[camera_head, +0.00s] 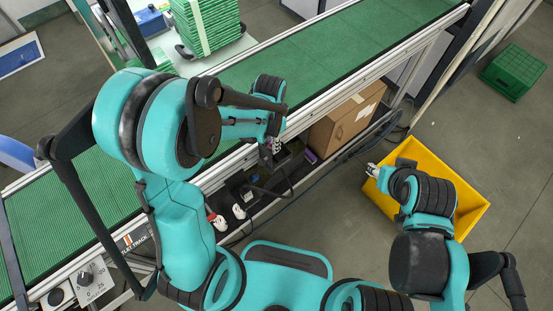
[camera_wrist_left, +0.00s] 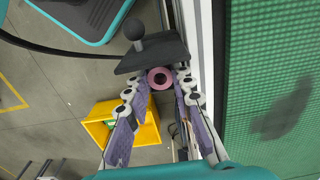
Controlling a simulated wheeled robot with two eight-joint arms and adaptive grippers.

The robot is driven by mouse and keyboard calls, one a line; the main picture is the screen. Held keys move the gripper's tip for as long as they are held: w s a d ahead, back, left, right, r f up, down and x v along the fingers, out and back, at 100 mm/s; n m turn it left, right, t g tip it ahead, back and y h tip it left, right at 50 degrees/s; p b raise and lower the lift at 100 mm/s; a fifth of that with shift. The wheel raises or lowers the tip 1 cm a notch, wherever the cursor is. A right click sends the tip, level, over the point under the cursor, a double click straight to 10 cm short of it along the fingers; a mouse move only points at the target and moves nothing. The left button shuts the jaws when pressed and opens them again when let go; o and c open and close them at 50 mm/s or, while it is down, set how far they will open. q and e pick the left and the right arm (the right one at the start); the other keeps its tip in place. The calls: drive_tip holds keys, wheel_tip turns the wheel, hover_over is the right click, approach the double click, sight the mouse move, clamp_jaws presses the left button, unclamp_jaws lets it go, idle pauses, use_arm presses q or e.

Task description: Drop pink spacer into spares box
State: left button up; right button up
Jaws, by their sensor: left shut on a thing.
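The pink spacer (camera_wrist_left: 161,78) is a ring with a dark hole in the left wrist view. My left gripper (camera_wrist_left: 157,83) is shut on it, with the ring between its purple-padded fingertips. In the head view my left gripper (camera_head: 276,147) is beside the conveyor's near edge, and I cannot make out the spacer there. An open yellow box (camera_head: 472,217) stands on the floor at the right; no label shows that it is the spares box. It also shows in the left wrist view (camera_wrist_left: 148,133). My right gripper (camera_head: 372,170) is over its left edge; its opening is unclear.
The green conveyor belt (camera_head: 330,45) runs diagonally across the view. A cardboard box (camera_head: 340,125) sits on the shelf under it. A green crate (camera_head: 513,72) stands on the floor at the far right. A dark plate with a round knob (camera_wrist_left: 150,52) shows beside the spacer.

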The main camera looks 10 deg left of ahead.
use_arm(q)
drive_tip(key=shift+f+b, duration=2.15)
drive_tip(key=shift+f, duration=0.8)
drive_tip(key=o, duration=0.8)
drive_tip(key=shift+r, duration=0.1)
wheel_tip(320, 180, up, 12)
drive_tip(key=shift+s, duration=0.1)
